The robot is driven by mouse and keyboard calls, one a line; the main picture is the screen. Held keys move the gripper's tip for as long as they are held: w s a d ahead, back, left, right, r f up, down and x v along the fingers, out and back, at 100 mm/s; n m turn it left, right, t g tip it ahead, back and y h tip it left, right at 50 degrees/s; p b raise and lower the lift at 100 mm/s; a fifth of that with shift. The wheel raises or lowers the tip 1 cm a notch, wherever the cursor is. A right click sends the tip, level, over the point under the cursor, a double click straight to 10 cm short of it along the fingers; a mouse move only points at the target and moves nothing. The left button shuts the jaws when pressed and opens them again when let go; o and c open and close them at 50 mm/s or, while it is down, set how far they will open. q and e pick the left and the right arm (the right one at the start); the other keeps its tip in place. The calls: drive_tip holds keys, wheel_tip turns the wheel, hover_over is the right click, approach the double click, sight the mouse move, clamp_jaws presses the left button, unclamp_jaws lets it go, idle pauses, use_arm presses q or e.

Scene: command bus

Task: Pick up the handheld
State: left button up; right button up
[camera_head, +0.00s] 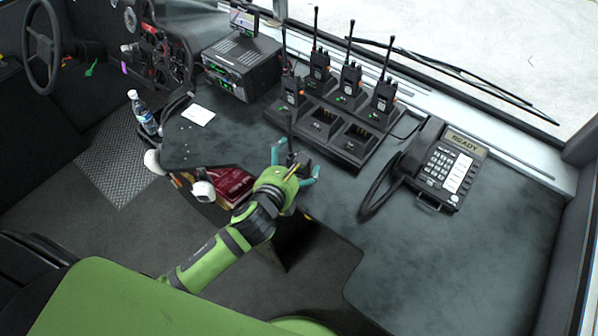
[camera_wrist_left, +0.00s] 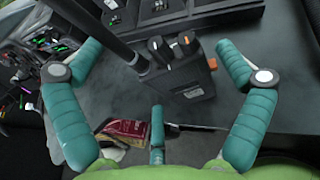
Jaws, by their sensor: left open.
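A black handheld radio (camera_wrist_left: 185,72) with a long antenna and orange-marked knobs shows in the left wrist view, between my spread teal fingers. In the head view the same handheld (camera_head: 303,160) is at the counter's front part, partly hidden by my gripper; its antenna points up. My left gripper (camera_head: 296,163) is open, with fingers on either side of the handheld; a gap shows beside it in the wrist view, and I see no firm contact. My right gripper is not in view.
A charging dock (camera_head: 349,152) with several upright radios and empty slots stands behind the handheld. A desk phone (camera_head: 436,165) with a coiled cord is to the right. A radio unit (camera_head: 241,67), a white card (camera_head: 197,115) and a water bottle (camera_head: 143,113) are to the left.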

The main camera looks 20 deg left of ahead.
use_arm(q)
drive_tip(key=c, duration=1.6)
drive_tip(key=shift+c, duration=0.2)
drive_tip(key=shift+r, duration=0.15)
